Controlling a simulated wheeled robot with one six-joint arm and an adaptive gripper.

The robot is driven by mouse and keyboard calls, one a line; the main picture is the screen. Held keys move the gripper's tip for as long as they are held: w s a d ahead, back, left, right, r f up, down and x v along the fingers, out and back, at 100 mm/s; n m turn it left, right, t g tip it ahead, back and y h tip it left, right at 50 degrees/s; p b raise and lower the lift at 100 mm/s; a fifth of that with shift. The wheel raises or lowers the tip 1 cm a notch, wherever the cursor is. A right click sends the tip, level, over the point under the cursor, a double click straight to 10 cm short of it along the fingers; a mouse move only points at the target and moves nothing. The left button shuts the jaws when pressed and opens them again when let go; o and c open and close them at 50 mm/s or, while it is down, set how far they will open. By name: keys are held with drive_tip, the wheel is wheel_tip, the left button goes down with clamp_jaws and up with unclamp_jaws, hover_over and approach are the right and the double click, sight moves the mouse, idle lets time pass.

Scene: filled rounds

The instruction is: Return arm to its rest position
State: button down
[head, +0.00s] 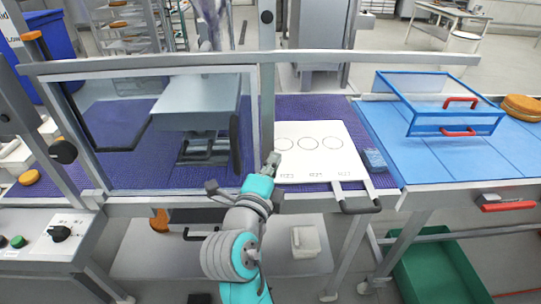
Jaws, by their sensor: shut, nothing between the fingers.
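My arm reaches up from the bottom middle of the head view, with teal and grey links. My gripper (272,161) is at its end, small in the picture, by the left edge of a white board (300,171). The fingers are shut with nothing visible between them. The board lies on a purple belt and carries several drawn circles in a row with small print below them. I cannot tell from this view whether the gripper touches the board or is above it.
A metal frame post (267,85) stands just behind my gripper. A clear guard with a blue frame (455,124) stands right, on a blue surface (385,140). Orange-brown rounds (522,106) lie at far right. A green crate (440,270) is below right. A control box (45,236) is left.

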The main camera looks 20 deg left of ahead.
drive_tip(key=s, duration=0.7)
drive_tip(key=s+d+f+n+g+y, duration=0.1)
drive_tip(key=s+d+f+n, duration=0.25)
drive_tip(key=d+f, duration=0.35)
drive_tip(key=s+d+f+n+g+y, duration=0.1)
drive_tip(key=s+d+f+n, duration=0.1)
drive_tip(key=d+f+n, duration=0.45)
drive_tip(key=s+d+f+n+g+y, duration=0.1)
drive_tip(key=s+d+f+n, duration=0.25)
drive_tip(key=f, duration=0.55)
drive_tip(key=s+d+f+n, duration=0.35)
drive_tip(key=s+d, duration=0.55)
drive_tip(key=s, duration=0.5)
drive_tip(key=s+d+r+h, duration=0.1)
drive_tip(key=s+d, duration=0.1)
drive_tip(key=s, duration=0.4)
drive_tip(key=s+d+r+n+h, duration=0.1)
drive_tip(key=s+d+r, duration=0.1)
drive_tip(key=s, duration=0.5)
drive_tip(key=shift+d+r, duration=0.2)
drive_tip(key=shift+d, duration=0.35)
drive_tip(key=shift+s+a, duration=0.1)
